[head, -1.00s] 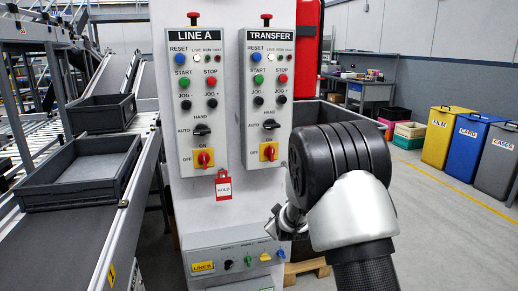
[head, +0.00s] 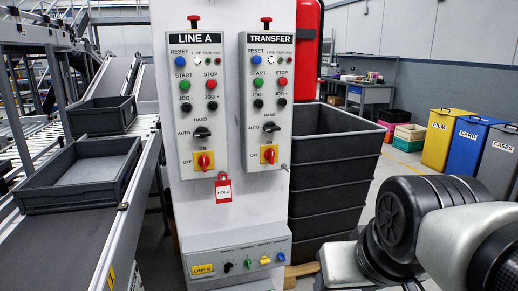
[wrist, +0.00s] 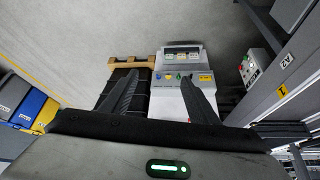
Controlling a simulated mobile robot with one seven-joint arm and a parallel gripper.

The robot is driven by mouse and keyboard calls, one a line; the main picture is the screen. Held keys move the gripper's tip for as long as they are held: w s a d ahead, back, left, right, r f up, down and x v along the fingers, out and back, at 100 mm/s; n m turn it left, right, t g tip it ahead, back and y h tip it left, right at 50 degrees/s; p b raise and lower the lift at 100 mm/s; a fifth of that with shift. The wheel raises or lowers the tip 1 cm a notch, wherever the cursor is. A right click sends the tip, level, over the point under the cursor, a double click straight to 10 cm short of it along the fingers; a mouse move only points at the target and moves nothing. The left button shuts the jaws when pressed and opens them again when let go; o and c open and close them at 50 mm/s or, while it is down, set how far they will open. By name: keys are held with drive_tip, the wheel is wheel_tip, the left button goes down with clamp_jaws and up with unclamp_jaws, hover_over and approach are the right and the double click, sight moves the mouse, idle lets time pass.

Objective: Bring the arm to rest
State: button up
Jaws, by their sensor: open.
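My arm is folded at the lower right of the head view, in front of the lower part of a stack of dark bins (head: 325,170) and clear of the two panels. My gripper (wrist: 158,82) shows only in the wrist view, where its two dark fingers stand apart with nothing between them. Beyond the fingers, the wrist view looks down on a low box with coloured knobs (wrist: 182,70) and the floor. The gripper is out of the head view.
The LINE A panel (head: 197,120), with a red HOLD tag (head: 223,188), and the TRANSFER panel (head: 267,105) are on a pale column. A conveyor (head: 75,250) with grey trays is on the left. Yellow, blue and grey bins (head: 437,142) stand at the right beside open floor.

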wheel_tip(320, 180, up, 28)
drive_tip(key=s+p, duration=0.1)
drive_tip(key=p, duration=2.7)
drive_tip(key=shift+s+f, duration=0.2)
drive_tip(key=shift+s, duration=0.2)
